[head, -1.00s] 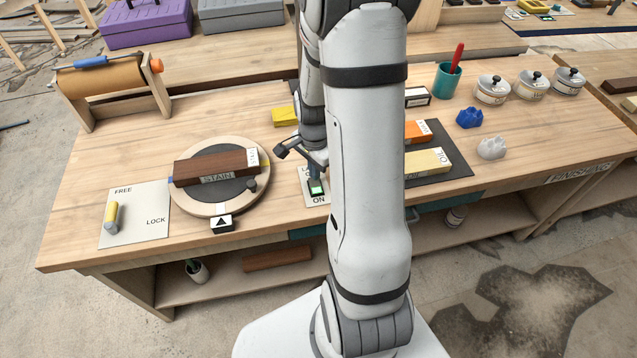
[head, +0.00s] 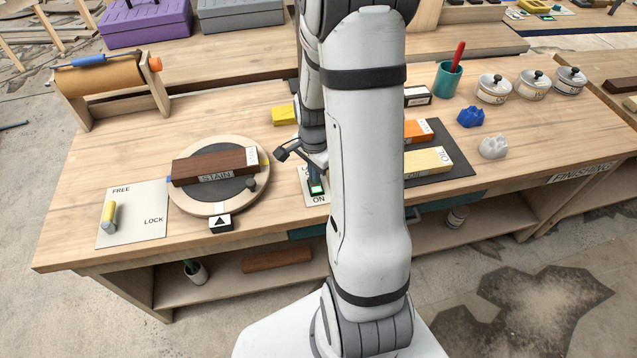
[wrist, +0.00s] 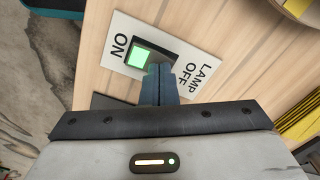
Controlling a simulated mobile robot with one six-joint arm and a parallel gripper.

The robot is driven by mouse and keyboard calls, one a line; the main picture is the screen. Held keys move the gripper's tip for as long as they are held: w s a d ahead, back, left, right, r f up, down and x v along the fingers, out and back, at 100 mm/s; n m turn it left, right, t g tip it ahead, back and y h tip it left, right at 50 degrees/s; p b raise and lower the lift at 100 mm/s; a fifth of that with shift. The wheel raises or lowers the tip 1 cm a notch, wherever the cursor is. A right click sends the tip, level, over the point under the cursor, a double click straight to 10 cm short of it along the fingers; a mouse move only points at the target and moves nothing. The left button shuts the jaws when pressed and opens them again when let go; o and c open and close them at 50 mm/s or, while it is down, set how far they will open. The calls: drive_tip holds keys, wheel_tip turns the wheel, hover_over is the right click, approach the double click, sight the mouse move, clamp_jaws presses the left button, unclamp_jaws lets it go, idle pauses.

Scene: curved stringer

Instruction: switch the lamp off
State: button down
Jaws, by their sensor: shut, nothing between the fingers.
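The lamp switch (wrist: 139,57) is a black rocker with a lit green part at its ON end, on a white plate (wrist: 191,50) lettered LAMP, ON and OFF. In the head view the green part of the switch (head: 317,188) shows near the front edge of the bench, partly behind my arm. My gripper (wrist: 160,72) is shut and empty, its fingertips at the OFF side of the rocker. I cannot tell whether they touch it. The lamp itself cannot be made out.
Left of the switch is a round turntable (head: 187,205) bearing a dark STAIN block (head: 215,168). A FREE/LOCK plate (head: 150,228) with a yellow handle lies further left. A dark mat (head: 460,165) with blocks lies to the right, partly behind my arm.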

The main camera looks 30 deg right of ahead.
drive_tip(key=shift+f, duration=0.15)
drive_tip(key=shift+r+p, duration=2.45)
drive_tip(key=shift+r, duration=1.1)
drive_tip(key=s+a+r+n+t, duration=0.1)
drive_tip(key=s+a+r+n, duration=0.4)
drive_tip(key=r, duration=0.4)
drive_tip(key=s+a+r+n+t, duration=0.2)
drive_tip(key=s+a+r+n, duration=0.4)
drive_tip(key=r+n, duration=0.3)
drive_tip(key=shift+s+a+r+n, duration=0.15)
drive_tip(key=shift+s+r+n, duration=0.25)
drive_tip(key=shift+s+n, duration=0.25)
